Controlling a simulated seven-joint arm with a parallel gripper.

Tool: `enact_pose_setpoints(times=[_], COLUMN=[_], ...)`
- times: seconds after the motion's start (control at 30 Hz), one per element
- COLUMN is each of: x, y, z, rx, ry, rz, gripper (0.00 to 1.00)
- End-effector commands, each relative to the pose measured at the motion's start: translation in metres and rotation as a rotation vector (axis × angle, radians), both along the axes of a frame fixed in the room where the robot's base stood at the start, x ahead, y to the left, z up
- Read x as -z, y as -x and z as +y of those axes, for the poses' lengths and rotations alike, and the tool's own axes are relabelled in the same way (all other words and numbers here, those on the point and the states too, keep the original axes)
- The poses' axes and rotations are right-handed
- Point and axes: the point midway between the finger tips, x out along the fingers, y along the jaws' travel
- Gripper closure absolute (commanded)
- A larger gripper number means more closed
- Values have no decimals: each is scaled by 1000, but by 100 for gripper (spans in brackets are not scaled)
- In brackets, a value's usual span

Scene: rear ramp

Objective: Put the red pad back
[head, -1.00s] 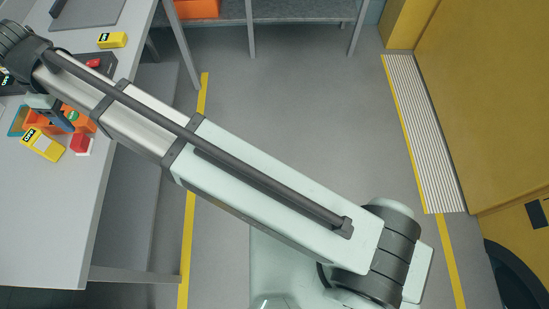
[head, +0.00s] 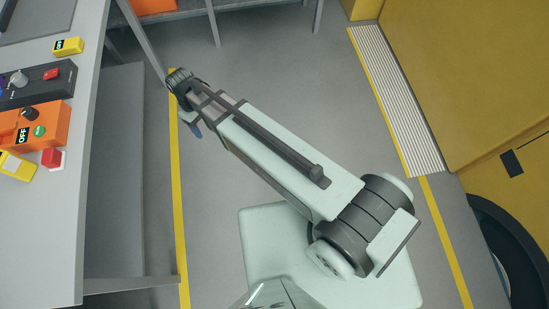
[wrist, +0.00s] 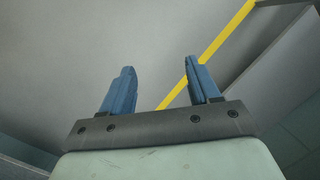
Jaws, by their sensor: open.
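A small red pad (head: 51,156) with a white lower edge shows in the head view at the right edge of the grey table, beside an orange box (head: 50,126). The box carries a black knob, a green round label and an "OFF" label. My gripper (wrist: 161,78) is open and empty in the wrist view, its two blue fingers well apart above bare grey floor. In the head view only a bit of a blue finger shows below my wrist, off the table to its right. The red pad is not in the wrist view.
The grey table (head: 45,230) also holds a yellow block (head: 67,46), a dark control box (head: 30,86) with a red button, and a yellow item (head: 16,166) at the left edge. The floor around my gripper is clear, with a yellow line (head: 178,220) along it.

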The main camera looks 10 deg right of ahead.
Motion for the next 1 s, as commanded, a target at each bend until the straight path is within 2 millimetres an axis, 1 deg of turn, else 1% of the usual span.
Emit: enact_pose_setpoints(times=[0.03,0.1,0.27,0.3,0.37,0.5,0.67,0.8,0.9,1.0], x=[15,34,74,84,97,125,152,172,184,192], y=[5,11,30,36,46,74,113,152,182,209], z=[-23,-49,-106,-120,-140,-184,-229,-262,-282,-297], rx=[38,87,199,226,268,364,472,565,630,688], ry=[14,30,65,74,87,114,145,171,189,202], rz=[16,32,72,82,97,135,180,223,252,281], gripper=[39,39,39,39,39,39,39,39,39,39])
